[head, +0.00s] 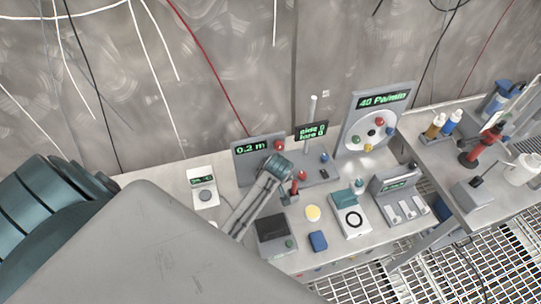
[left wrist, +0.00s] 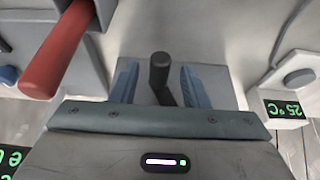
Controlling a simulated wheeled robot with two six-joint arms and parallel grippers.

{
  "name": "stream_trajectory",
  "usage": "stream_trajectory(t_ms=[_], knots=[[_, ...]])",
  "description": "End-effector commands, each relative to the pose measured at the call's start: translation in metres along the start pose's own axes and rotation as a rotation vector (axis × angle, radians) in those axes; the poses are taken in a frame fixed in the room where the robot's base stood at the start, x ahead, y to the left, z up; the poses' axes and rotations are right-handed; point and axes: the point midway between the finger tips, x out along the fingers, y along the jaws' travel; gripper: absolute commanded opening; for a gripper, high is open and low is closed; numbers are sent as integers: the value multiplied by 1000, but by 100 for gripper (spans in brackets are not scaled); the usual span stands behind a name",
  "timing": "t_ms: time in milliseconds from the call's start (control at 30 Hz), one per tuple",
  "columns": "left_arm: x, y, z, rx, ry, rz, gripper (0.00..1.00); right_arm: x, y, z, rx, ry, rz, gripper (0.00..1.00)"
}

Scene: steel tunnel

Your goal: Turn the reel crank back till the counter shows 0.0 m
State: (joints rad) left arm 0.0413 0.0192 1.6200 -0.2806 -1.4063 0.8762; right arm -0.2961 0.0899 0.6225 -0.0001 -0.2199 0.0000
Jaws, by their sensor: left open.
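The counter (head: 251,149) on a grey panel reads 0.2 m in the head view. The crank's dark knob (left wrist: 159,72) stands up in the left wrist view, with a short dark arm below it. My left gripper (left wrist: 159,80) is open, with one blue-grey finger on each side of the knob and visible gaps between. In the head view my left arm's wrist covers the spot in front of the counter, so the crank and fingertips are hidden there. My right gripper is not in view.
A red handle (left wrist: 60,50) stands close beside my left gripper; it also shows in the head view (head: 294,188). A small 25 °C device (left wrist: 298,80) is on the other side. A dial board (head: 374,128) reading 40 Pa/min stands further right. Switches and boxes crowd the bench front.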

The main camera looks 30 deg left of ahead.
Motion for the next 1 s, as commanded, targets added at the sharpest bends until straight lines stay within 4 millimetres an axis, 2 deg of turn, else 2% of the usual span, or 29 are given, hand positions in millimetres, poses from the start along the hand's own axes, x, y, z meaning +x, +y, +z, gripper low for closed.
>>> stream_trajectory(t_ms=[167,367,733,1000], knots=[[0,0,0,0,0,0,40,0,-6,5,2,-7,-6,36],[0,0,0,0,0,0,0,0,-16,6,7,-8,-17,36],[-1,0,0,-18,0,41,0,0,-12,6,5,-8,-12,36],[-5,3,-2,-82,1,199,0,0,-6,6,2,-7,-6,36]])
